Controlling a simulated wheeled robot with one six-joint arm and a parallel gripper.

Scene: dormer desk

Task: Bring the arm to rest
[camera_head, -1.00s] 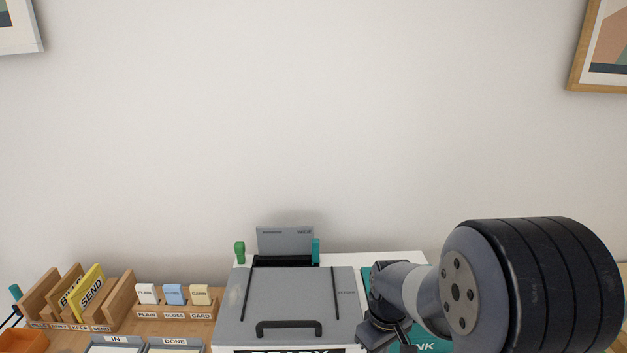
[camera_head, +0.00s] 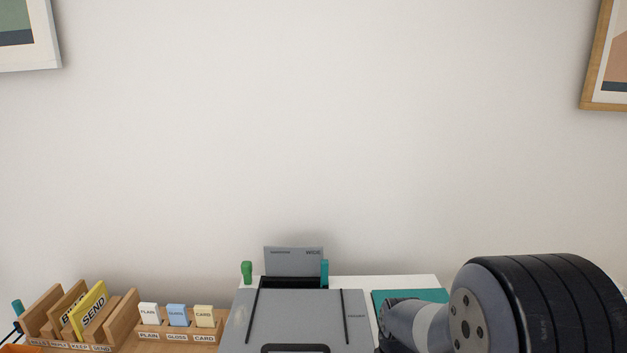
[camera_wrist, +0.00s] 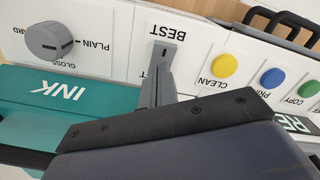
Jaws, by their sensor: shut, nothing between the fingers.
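My gripper (camera_wrist: 157,82) is shut and empty in the wrist view. Its grey fingers point toward the printer's control panel, close to a grey lever (camera_wrist: 164,48) beside the BEST label. I cannot tell whether they touch it. In the head view my arm (camera_head: 545,315) is at the lower right, over the right side of the printer (camera_head: 305,310). The gripper itself is below that picture's edge.
The wrist view shows a grey dial (camera_wrist: 50,40), a teal INK cover (camera_wrist: 75,92) and yellow (camera_wrist: 223,64), blue and green buttons. A wooden sorter (camera_head: 120,318) and card holder (camera_head: 178,328) stand left.

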